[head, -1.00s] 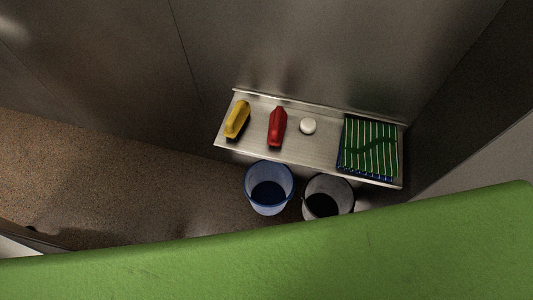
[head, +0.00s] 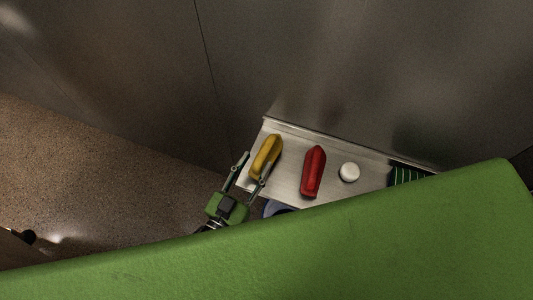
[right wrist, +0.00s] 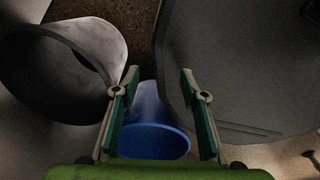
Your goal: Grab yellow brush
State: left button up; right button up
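The yellow brush (head: 266,154) lies at the left end of a metal shelf in the head view. My left gripper (head: 255,166) is open and reaches up from below at the shelf's left end. Its right fingertip is close to the brush's lower end; I cannot tell whether it touches. Its left fingertip is left of the brush. My right gripper (right wrist: 158,80) is open and empty in the right wrist view, with a blue bucket (right wrist: 155,140) beyond it.
On the metal shelf (head: 287,183) are a red brush (head: 313,171), a white round object (head: 349,172) and a green striped stack (head: 405,175). A grey bucket (right wrist: 85,60) shows in the right wrist view. My green body covers the bottom of the head view.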

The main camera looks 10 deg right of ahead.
aim_at(271, 140)
pick_arm(q)
jog(key=x, duration=0.6)
jog(key=shift+s+d, duration=0.1)
jog(key=shift+s, duration=0.1)
grip_shut()
